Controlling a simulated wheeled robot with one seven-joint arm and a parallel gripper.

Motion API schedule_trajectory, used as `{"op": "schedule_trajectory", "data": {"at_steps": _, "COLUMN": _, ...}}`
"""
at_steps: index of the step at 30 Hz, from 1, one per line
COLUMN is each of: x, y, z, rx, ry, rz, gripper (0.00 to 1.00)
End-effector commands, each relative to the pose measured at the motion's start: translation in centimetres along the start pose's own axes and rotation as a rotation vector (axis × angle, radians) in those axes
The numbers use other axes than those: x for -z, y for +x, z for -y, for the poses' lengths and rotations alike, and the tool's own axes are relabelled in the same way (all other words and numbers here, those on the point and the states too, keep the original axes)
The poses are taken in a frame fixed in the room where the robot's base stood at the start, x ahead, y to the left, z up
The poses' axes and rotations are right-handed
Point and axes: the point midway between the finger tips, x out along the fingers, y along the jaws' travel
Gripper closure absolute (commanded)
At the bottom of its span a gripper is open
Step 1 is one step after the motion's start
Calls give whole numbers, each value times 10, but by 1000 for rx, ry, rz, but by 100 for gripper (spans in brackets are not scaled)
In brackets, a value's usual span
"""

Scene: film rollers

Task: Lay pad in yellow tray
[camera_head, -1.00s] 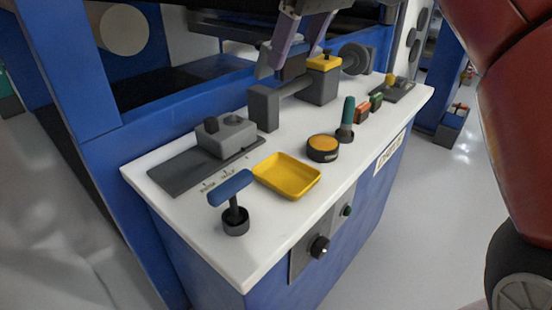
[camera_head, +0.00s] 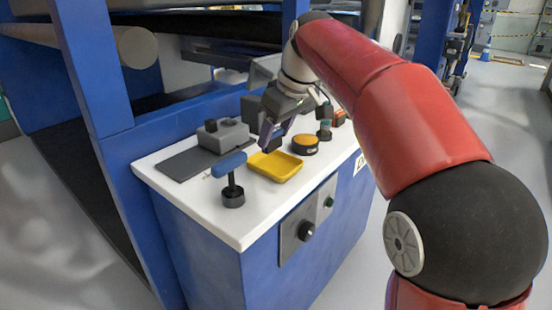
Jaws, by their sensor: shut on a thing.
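The yellow tray (camera_head: 275,166) is a shallow square dish on the white bench top, and its visible inside looks empty. My gripper (camera_head: 268,137) is just above and behind the tray's back left edge, with its fingers pointing down. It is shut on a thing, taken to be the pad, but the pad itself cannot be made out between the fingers. My arm and the grey gripper body hide the back of the bench.
Blue machine frame rises behind.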

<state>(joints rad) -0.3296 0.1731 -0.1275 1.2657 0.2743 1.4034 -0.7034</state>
Motion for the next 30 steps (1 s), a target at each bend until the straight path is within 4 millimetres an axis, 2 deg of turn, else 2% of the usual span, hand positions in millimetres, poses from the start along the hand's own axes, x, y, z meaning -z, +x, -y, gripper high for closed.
{"op": "schedule_trajectory", "data": {"at_steps": 10, "x": -19, "y": 38, "z": -7, "rx": 0, "ry": -2, "rz": -1, "gripper": 76}}
{"op": "schedule_trajectory", "data": {"at_steps": 23, "x": -20, "y": 40, "z": -8, "rx": 1, "ry": -3, "rz": -1, "gripper": 76}}
{"op": "schedule_trajectory", "data": {"at_steps": 24, "x": -20, "y": 41, "z": -8, "rx": 1, "ry": -3, "rz": 0, "gripper": 48}}
{"op": "schedule_trajectory", "data": {"at_steps": 28, "x": -20, "y": 40, "z": -8, "rx": 2, "ry": -3, "rz": 1, "gripper": 31}}
{"op": "schedule_trajectory", "data": {"at_steps": 30, "x": -20, "y": 40, "z": -8, "rx": 2, "ry": -3, "rz": 1, "gripper": 31}}
